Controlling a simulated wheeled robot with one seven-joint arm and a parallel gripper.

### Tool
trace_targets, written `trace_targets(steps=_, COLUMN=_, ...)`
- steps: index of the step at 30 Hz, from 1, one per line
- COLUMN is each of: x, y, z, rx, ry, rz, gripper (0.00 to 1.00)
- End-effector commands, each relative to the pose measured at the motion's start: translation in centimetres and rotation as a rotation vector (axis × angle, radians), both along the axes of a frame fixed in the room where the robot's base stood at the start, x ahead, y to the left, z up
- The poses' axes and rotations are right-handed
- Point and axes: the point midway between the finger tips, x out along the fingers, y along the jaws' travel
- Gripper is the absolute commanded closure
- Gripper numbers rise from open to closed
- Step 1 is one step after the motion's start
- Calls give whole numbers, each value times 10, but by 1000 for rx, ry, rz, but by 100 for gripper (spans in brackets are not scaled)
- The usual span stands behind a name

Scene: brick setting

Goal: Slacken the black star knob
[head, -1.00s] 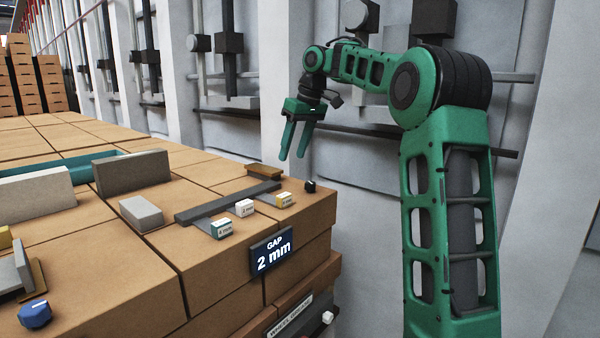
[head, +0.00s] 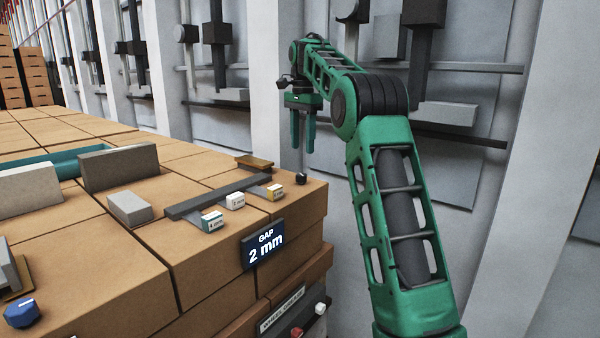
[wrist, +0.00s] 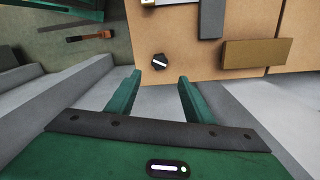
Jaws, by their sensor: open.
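The black star knob (head: 301,178) is a small dark knob at the back right corner of the brick-coloured block top. In the wrist view the knob (wrist: 159,60) shows a white line across its top. It lies ahead of my open fingers, apart from them. My gripper (head: 303,150) hangs with its fingers down in the head view, above and behind the knob. In the wrist view my gripper (wrist: 160,82) is open, with nothing between the green fingers.
A dark grey bar (head: 217,195) and small labelled blocks (head: 235,201) sit near the knob. A brass-coloured block (head: 254,162) lies behind them. A sign (head: 263,246) reads "GAP 2 mm". A blue knob (head: 21,313) is at front left. Grey wall panels stand behind my arm.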

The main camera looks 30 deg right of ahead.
Motion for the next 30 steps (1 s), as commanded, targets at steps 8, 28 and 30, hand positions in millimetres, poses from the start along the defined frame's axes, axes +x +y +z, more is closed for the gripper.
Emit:
trace_targets(steps=8, x=-1, y=1, z=-46, rx=2, ry=3, rz=2, gripper=52)
trace_targets(steps=28, x=0, y=0, z=-92, rx=1, ry=-2, rz=3, gripper=52)
trace_targets(steps=30, x=0, y=0, z=-92, rx=1, ry=-2, rz=3, gripper=57)
